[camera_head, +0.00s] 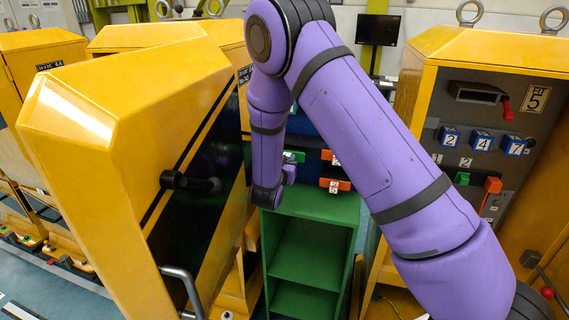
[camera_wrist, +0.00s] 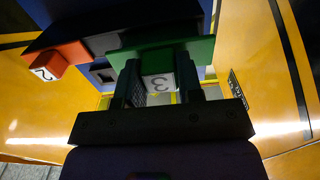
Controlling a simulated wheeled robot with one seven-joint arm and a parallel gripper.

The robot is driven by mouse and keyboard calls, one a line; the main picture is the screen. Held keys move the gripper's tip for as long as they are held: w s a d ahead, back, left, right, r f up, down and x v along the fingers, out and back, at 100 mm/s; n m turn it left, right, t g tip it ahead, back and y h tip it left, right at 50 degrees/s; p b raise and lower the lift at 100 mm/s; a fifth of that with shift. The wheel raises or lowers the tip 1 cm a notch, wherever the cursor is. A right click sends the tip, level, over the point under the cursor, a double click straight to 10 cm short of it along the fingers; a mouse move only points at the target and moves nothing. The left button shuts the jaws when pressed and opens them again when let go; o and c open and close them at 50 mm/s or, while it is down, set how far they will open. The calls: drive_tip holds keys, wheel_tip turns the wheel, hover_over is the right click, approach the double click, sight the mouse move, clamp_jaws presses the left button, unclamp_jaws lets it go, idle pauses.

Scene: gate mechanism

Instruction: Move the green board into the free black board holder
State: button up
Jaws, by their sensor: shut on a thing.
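The green board (camera_wrist: 205,48) is in the wrist view, with a white block marked with what looks like a 3 (camera_wrist: 160,84) on its near side. My gripper (camera_wrist: 162,78) is shut on this block, one dark finger on each side. Dark board holders (camera_wrist: 150,18) lie just beyond the green board. An orange board (camera_wrist: 62,54) with a white label 2 is to the left. In the head view a green piece (camera_head: 294,156) shows beside my wrist, with orange pieces (camera_head: 335,185) right of it. My arm hides much of the holders, and I cannot tell which is free.
A yellow cabinet door (camera_head: 110,120) with a black handle stands open on the left. A green shelf unit (camera_head: 312,245) stands below my wrist. On the right, a yellow cabinet marked 5 (camera_head: 535,98) carries blue numbered blocks (camera_head: 482,143). Yellow walls flank my gripper closely.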

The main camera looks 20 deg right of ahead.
sight(289, 152)
drive_tip(key=shift+x, duration=1.45)
drive_tip(key=shift+w+d, duration=0.4)
drive_tip(key=shift+w, duration=0.15)
idle(0.9)
drive_tip(key=o, duration=1)
drive_tip(key=shift+o, duration=0.2)
drive_tip(key=v, duration=1)
drive_tip(key=shift+s+a, duration=0.2)
drive_tip(key=shift+s, duration=0.15)
